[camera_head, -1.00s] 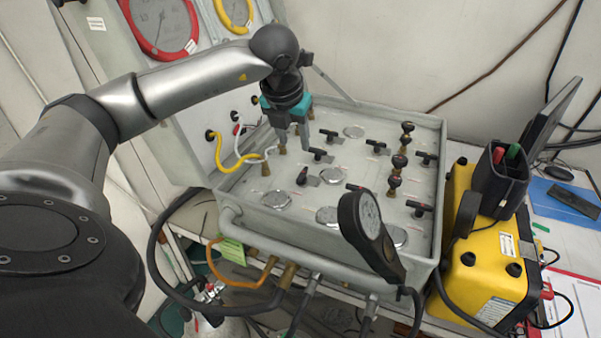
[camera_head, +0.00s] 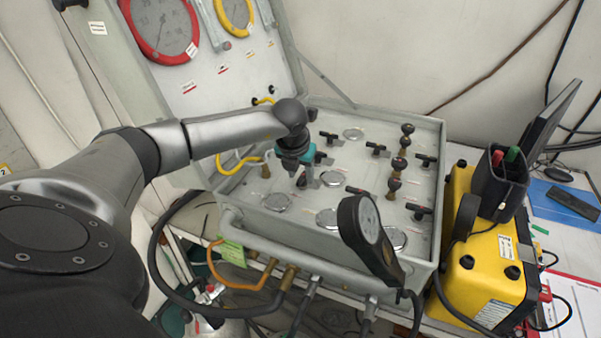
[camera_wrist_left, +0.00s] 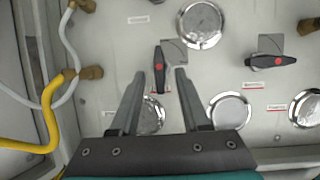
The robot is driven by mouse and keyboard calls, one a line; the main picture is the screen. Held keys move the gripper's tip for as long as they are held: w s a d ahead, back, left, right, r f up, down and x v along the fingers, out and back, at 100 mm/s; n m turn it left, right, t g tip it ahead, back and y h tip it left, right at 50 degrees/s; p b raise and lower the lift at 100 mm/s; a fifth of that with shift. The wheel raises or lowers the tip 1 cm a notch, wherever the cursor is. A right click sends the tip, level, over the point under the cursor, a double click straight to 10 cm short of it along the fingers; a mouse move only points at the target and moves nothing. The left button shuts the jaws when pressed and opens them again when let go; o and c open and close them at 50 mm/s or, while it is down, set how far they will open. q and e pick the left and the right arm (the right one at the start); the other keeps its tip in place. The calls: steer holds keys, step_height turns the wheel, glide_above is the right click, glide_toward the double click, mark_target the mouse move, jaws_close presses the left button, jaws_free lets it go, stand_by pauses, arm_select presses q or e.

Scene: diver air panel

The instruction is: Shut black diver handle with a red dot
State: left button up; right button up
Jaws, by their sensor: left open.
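A black handle with a red dot (camera_wrist_left: 159,66) stands upright in the wrist view, on a small grey plate between two round gauges. My left gripper (camera_wrist_left: 160,76) is open, with one fingertip on each side of this handle's lower part. Gaps show between the fingers and the handle, so it is not held. In the head view my left gripper (camera_head: 303,176) is low over the left part of the panel (camera_head: 318,249), and largely covers the handle there. My right gripper is out of view.
A yellow hose (camera_wrist_left: 33,134) and brass fittings (camera_wrist_left: 88,73) lie left of the fingers. Several gauges (camera_wrist_left: 201,24) and black handles share the panel. A yellow case (camera_head: 487,279) is to the right.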

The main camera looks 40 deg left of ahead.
arm_select(q)
steer(key=shift+c, duration=0.3)
jaws_close()
